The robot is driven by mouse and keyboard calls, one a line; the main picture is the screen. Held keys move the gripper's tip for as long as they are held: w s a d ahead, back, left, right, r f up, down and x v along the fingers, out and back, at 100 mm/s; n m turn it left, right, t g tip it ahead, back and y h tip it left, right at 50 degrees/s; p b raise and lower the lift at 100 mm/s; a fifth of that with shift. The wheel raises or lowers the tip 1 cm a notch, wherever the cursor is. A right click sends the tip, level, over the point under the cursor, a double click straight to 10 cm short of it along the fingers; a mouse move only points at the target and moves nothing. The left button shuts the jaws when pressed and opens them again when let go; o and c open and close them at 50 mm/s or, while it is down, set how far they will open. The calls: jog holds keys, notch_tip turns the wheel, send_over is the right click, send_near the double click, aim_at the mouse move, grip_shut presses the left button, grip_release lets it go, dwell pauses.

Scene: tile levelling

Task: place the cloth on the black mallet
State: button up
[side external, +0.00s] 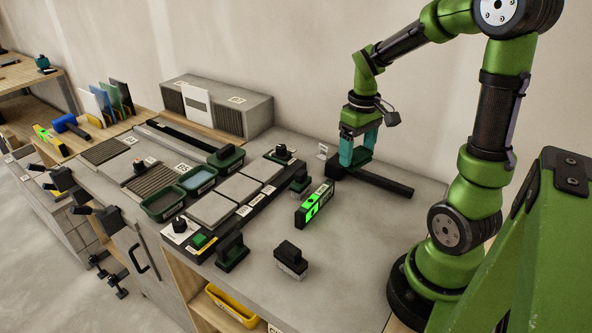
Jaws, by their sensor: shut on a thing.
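The black mallet (385,182) lies on the grey bench top near the back wall, its handle pointing right and toward the front. My gripper (359,158) points down over the mallet's left end, its two teal fingers apart on a small dark green thing (358,154). This thing is mostly hidden between the fingers, and I cannot tell whether it is the cloth. I cannot tell whether it touches the mallet or is just above it. No other cloth can be made out clearly.
A level with bright green panels (314,205) stands just in front of the mallet. Grey tiles (238,188), green trays (163,203) and black-handled tools (232,251) crowd the middle. A grey slotted box (232,101) stands at the back. Bare bench lies right of the black block (291,257).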

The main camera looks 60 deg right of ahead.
jog(key=s+f, duration=0.1)
jog(key=s, duration=0.7)
jog(key=n, duration=0.3)
send_over(371, 173)
jog(key=f, duration=0.4)
jog(key=shift+s+a, duration=0.3)
jog(key=shift+a, duration=0.1)
jog(key=f, duration=0.2)
jog(key=shift+w+d+f, duration=0.25)
jog(key=shift+f, duration=0.6)
jog(key=shift+f, duration=0.2)
jog(key=o, duration=1)
jog(key=shift+c, duration=0.2)
